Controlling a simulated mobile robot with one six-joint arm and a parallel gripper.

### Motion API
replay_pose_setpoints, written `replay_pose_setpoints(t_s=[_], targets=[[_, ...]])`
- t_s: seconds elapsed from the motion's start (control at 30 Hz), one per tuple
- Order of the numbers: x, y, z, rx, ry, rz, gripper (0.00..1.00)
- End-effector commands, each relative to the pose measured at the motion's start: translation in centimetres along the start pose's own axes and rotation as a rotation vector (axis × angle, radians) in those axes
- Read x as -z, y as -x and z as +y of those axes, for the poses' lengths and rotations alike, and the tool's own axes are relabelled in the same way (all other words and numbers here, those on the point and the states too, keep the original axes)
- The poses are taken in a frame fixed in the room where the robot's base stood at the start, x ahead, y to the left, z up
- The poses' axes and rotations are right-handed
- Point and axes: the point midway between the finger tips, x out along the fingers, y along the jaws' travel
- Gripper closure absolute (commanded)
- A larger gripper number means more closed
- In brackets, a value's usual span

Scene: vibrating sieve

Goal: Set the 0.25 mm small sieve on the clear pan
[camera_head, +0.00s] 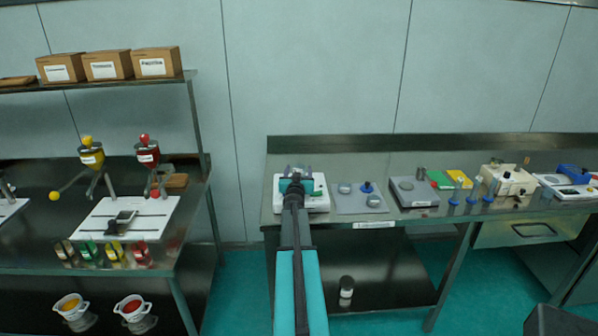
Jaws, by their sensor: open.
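My arm reaches away from me to the left end of the right-hand metal bench. My gripper (295,178) is open above a white device (316,200) there, and it hides much of that device's top. Right of it, a grey mat (350,207) holds two small round grey pieces, one at the back left (345,188) and one at the front right (373,201). A small blue-topped piece (366,187) stands at the mat's back right. I cannot tell at this size which is the 0.25 mm small sieve or the clear pan.
Right of the mat stands a grey box-shaped device (414,193), then green and yellow items (459,178), blue stands (471,197) and a beige machine (509,181). A separate bench with dispensers (148,153) is at left. A floor gap separates the benches.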

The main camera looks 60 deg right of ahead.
Motion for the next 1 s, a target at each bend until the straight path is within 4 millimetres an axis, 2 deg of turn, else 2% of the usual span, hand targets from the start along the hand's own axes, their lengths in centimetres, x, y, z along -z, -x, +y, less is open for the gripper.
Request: replay_pose_setpoints(t_s=[1.0], targets=[[0.0, 9.2, 0.0, 0.0, 0.0, 0.0, 0.4]])
